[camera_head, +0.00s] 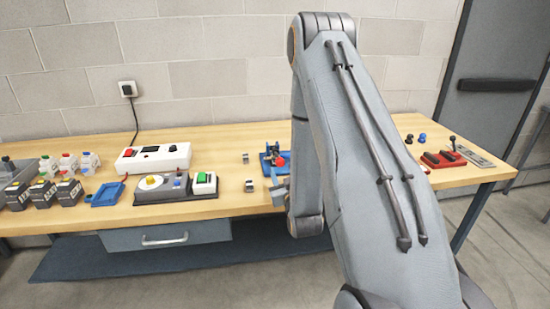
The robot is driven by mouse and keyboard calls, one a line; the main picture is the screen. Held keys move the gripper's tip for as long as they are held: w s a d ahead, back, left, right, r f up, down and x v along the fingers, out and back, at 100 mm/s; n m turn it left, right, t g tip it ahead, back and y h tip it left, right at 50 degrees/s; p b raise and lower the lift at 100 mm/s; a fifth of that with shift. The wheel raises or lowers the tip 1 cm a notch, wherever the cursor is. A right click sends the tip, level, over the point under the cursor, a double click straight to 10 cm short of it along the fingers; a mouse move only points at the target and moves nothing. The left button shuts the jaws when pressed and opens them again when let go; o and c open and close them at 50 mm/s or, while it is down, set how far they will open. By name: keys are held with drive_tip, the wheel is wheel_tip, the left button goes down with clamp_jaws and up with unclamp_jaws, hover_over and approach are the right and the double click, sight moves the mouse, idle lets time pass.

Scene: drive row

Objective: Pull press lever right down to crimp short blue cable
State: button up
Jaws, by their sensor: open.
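A small blue device with a red part (272,160) stands on the bench, just left of my arm. It may be the press, but its lever cannot be made out clearly. My gripper (277,188) shows only in part at the bench's front edge, in front of the blue device; my arm hides the rest. It is open, and I see nothing held in it. Whether it touches the device cannot be told. A short blue cable cannot be made out. At the right end of the bench, a black upright lever with a knob (453,141) stands by a red block (443,159).
The wooden bench (233,201) holds a white box (153,158), a grey unit with a yellow knob (160,186), a green-button box (204,182), a blue tray (107,194) and several small bottles at left. A drawer (165,238) is below. My arm covers the bench's middle right.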

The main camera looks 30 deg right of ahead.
sight(279, 159)
drive_tip(key=shift+w+d, duration=0.25)
drive_tip(key=shift+w, duration=0.15)
drive_tip(key=shift+p+x, duration=1.15)
drive_tip(key=shift+x, duration=2.35)
drive_tip(key=shift+r, duration=0.2)
clamp_jaws()
